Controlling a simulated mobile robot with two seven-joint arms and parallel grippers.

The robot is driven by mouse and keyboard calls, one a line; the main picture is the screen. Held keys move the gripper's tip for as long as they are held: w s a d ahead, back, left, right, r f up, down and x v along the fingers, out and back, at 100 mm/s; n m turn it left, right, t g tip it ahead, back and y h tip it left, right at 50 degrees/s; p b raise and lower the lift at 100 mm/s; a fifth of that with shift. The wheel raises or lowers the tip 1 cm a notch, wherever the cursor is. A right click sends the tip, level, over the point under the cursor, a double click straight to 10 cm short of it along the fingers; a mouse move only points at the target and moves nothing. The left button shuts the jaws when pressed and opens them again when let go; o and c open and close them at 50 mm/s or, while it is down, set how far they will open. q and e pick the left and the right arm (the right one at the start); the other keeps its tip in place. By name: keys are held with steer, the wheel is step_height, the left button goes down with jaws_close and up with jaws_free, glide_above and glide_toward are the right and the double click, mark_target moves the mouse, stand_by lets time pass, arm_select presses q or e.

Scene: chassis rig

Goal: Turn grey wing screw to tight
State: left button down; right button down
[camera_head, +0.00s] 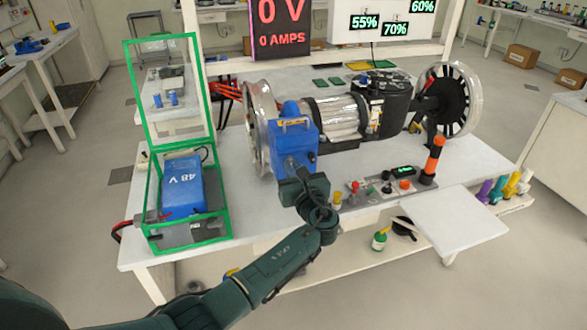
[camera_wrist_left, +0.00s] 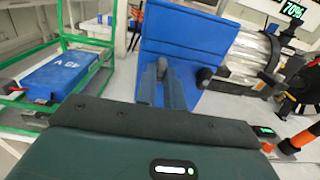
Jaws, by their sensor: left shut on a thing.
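A blue box-shaped housing (camera_head: 290,143) stands at the front of the chassis rig, beside the left wheel, with a yellowish handle on top. My left gripper (camera_head: 303,180) is at its lower front face. In the left wrist view my left gripper (camera_wrist_left: 162,70) has its two grey fingers close together against the blue face. It is shut on the grey wing screw, which is mostly hidden between the fingertips. A separate dark round knob (camera_wrist_left: 205,76) sits just right of the fingers. How far the screw is turned cannot be told. My right gripper is not in view.
A green-framed case (camera_head: 150,190) with a blue 48 V battery (camera_head: 183,184) stands on the left of the table. A control panel (camera_head: 390,189) and an orange-black post (camera_head: 433,160) are to the right. The display (camera_head: 281,25) reads 0 V, 0 AMPS.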

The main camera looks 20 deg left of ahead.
arm_select(q)
steer(key=shift+r, duration=0.1)
steer(key=c, duration=1.5)
jaws_free()
steer(key=b+v, duration=0.1)
steer(key=v, duration=1.2)
steer(key=shift+d, duration=0.1)
